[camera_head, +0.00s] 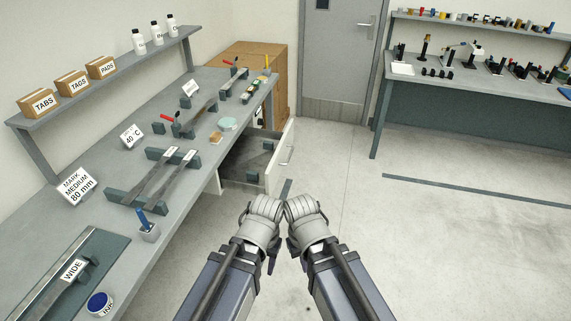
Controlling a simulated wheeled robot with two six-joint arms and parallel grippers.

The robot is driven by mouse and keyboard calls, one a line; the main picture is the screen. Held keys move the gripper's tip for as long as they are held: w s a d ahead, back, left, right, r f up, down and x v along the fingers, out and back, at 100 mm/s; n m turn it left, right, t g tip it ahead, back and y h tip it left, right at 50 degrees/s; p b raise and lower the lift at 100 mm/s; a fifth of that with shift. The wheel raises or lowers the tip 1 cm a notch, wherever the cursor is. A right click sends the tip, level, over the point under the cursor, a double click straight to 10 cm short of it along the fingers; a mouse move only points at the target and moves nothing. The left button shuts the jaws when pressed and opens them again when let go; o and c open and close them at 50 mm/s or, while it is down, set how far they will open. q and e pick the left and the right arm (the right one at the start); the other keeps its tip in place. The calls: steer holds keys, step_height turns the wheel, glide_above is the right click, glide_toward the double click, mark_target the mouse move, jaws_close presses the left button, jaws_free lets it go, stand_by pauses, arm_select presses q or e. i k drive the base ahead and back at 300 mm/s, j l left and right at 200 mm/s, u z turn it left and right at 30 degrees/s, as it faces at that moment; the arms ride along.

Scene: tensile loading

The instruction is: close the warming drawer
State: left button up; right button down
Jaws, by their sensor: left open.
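The warming drawer (246,179) is pulled out from under the left bench. Its pale front panel (279,165) stands out into the floor space, with a light bar handle (288,150) on its outer face. The inside looks dark grey; its contents are hard to make out. My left gripper (263,208) is open, in front of the drawer in the picture and apart from the handle. My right gripper (303,208) is close beside it on the right; its jaws cannot be made out. Neither gripper visibly holds anything.
The left bench (190,215) carries metal strips on supports, a "40 °C" sign (132,137), red-handled clamps and a blue ink pot (99,304). A wooden cabinet (262,62) stands behind the drawer. Another bench (480,85) is at right. Floor right of the drawer is clear.

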mark_target(255, 165)
steer(key=i+l, duration=0.15)
steer(key=i, duration=0.4)
steer(key=i+l, duration=0.2)
steer(key=i, duration=0.35)
steer(key=i+l+u, duration=0.1)
steer(key=i, duration=0.5)
